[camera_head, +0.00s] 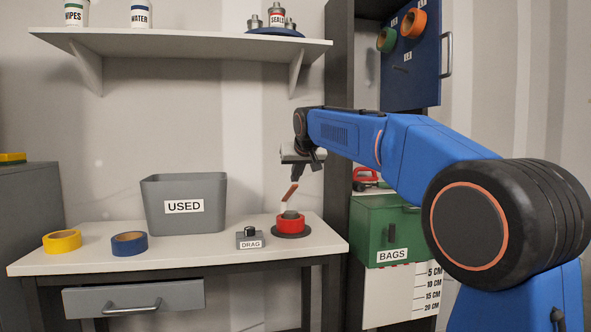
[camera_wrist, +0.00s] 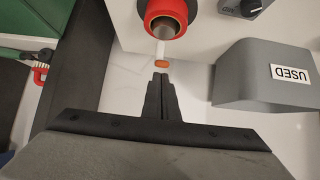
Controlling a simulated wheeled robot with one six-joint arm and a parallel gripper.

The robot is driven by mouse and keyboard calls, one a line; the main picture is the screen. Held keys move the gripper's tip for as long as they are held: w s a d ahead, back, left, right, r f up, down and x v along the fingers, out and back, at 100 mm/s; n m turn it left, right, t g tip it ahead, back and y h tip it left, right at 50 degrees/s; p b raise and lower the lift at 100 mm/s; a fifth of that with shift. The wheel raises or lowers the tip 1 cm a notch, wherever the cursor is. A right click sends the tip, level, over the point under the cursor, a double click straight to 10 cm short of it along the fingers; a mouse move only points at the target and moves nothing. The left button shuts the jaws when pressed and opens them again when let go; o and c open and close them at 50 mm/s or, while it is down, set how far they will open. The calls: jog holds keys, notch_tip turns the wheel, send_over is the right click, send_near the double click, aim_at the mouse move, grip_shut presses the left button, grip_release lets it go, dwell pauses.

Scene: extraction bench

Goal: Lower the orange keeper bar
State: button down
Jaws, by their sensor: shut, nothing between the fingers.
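The orange keeper bar (camera_head: 290,191) stands raised and tilted above the red roll (camera_head: 291,224), which sits on a dark round base at the bench's right end. In the wrist view the bar shows end-on as a small orange tip (camera_wrist: 162,64) on a pale stem, beside the red roll (camera_wrist: 187,15). My gripper (camera_head: 295,178) is shut and empty, pointing down just above the bar's upper end. In the wrist view its closed fingertips (camera_wrist: 161,76) are very near the orange tip; I cannot tell whether they touch.
Yellow (camera_head: 62,241) and blue (camera_head: 129,244) rolls lie at left. A dark post (camera_head: 340,100) and green BAGS box (camera_head: 385,228) stand at right.

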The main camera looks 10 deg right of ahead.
jog(key=shift+s+f, duration=0.15)
jog(key=shift+f, duration=0.1)
jog(key=shift+s+f+t, duration=0.45)
jog(key=shift+s+f, duration=0.2)
jog(key=shift+f, duration=1.35)
jog(key=shift+s+f+t, duration=0.4)
jog(key=shift+s+f, duration=0.2)
jog(key=shift+f, duration=1.35)
jog(key=shift+s+f+t, duration=0.45)
jog(key=shift+s+f, duration=0.2)
jog(key=shift+f, duration=1.35)
jog(key=w+r+v, duration=0.1)
jog(key=r+v, duration=0.1)
jog(key=v, duration=1)
